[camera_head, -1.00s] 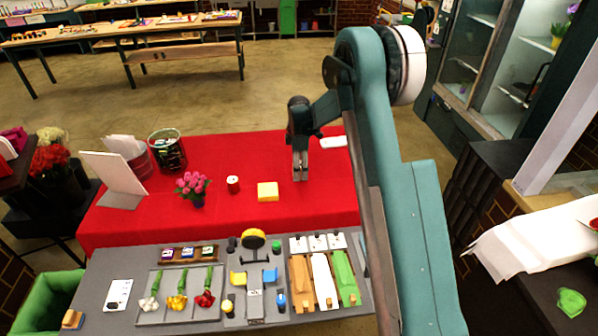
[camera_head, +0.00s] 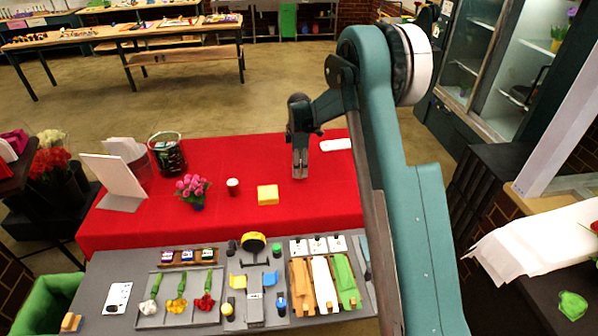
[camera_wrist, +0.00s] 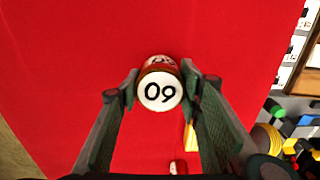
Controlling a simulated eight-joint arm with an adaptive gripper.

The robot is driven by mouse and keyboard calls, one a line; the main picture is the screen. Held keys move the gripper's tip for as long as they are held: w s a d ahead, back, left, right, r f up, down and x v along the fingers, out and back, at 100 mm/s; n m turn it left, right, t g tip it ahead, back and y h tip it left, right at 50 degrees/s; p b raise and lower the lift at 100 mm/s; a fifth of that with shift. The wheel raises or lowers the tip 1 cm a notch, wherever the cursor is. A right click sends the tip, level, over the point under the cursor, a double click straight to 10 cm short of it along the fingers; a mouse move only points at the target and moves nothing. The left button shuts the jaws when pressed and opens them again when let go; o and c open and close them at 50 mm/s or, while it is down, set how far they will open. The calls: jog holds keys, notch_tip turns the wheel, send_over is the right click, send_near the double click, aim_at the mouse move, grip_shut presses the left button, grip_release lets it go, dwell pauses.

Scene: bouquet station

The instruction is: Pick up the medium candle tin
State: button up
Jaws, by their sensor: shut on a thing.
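My gripper (camera_wrist: 160,84) is shut on a round candle tin (camera_wrist: 160,92) in the wrist view. The tin has a white end with dark digits that read "09" or, turned over, "60", and a brownish-red side. A second small red tin with a white top (camera_head: 233,187) stands on the red cloth to the left of my gripper. It also shows at the lower edge of the wrist view (camera_wrist: 178,167).
The grey workbench (camera_head: 110,265) in front is crowded with tools and flowers.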

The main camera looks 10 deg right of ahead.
jog(key=shift+r, duration=3.95)
